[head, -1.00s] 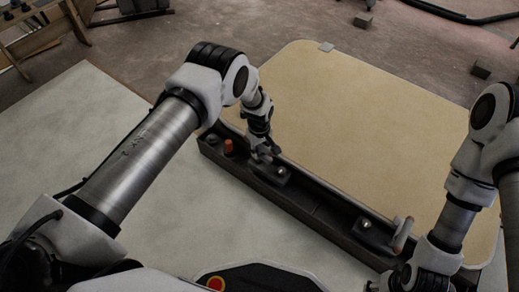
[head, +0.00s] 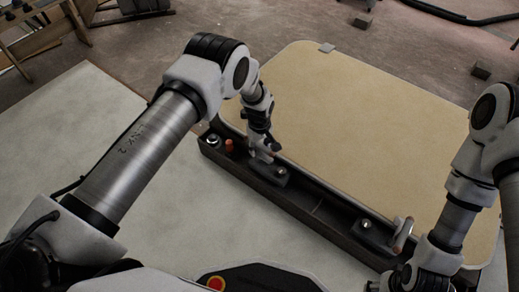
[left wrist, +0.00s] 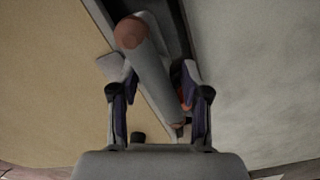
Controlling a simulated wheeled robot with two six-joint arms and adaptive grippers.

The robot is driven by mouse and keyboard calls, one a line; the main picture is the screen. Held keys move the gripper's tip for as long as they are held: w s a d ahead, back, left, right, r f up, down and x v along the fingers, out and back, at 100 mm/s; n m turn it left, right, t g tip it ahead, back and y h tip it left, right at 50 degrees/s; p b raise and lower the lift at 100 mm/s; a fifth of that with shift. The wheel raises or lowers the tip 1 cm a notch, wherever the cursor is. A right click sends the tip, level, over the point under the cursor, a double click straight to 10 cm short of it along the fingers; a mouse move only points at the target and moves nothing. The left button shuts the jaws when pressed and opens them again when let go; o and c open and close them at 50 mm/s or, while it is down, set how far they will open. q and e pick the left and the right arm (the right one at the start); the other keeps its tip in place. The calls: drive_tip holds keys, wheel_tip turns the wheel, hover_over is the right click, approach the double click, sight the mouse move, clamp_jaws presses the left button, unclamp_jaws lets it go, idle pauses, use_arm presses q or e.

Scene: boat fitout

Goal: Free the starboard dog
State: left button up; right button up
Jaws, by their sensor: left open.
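A dark frame rail (head: 312,207) runs along the near edge of a tan hatch panel (head: 370,110) and carries two dogs. The dog at the right end has a light handle (head: 403,234) standing up beside its bolted plate. The other dog's plate (head: 280,178) is under my left gripper (head: 265,152). In the left wrist view its grey handle (left wrist: 152,65) with a reddish-brown tip lies between the spread fingers of my left gripper (left wrist: 157,78). Contact cannot be told. My right gripper is not clearly visible at the bottom right of the head view. Neither dog is marked starboard.
An orange peg (head: 229,146) and a round metal fitting (head: 213,140) sit at the rail's left end. The pale surface (head: 165,205) left of the rail is clear.

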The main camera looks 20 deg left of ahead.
use_arm(q)
wheel_tip(320, 180, up, 10)
drive_tip(key=shift+r, duration=0.15)
idle(0.3)
